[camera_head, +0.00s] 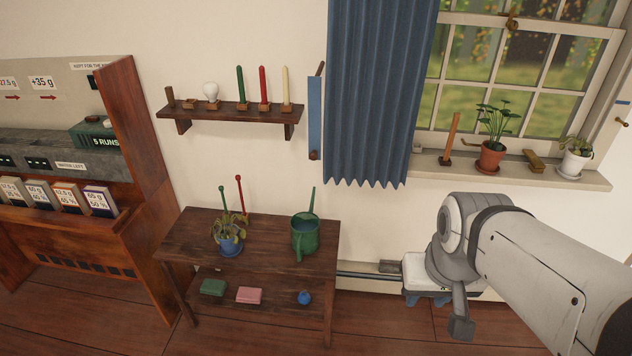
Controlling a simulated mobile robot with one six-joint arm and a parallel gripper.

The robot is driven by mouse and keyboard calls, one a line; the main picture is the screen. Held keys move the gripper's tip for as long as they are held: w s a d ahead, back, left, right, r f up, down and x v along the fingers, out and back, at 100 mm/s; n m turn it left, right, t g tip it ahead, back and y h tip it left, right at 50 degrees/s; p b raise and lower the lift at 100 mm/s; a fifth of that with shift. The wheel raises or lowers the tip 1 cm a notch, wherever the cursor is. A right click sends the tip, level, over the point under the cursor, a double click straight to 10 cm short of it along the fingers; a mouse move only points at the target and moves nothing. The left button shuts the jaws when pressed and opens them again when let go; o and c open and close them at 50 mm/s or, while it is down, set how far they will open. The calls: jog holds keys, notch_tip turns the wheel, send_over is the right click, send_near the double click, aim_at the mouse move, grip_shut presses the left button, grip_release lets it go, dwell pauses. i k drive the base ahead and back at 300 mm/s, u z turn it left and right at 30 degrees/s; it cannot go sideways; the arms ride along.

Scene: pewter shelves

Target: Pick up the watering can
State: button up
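The green watering can (305,239) stands upright on the top of a dark wooden side table (270,238), toward its right side. Its opening faces up and its spout or handle points toward the camera. A thin green stick rises behind its rim. My gripper (461,325) seems to be the grey part hanging at the end of my arm, right of the table. It is well apart from the can. I cannot make out its fingers or whether it is open.
A drooping plant in a blue pot (230,243) stands left of the can, with red and green sticks behind. Pink (249,295) and green blocks and a blue ball lie on the lower shelf. A curtain (375,95) hangs behind; a white stool-like object (415,271) stands right.

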aim_at(305, 226)
jog(key=i, duration=0.95)
jog(key=u, duration=0.05)
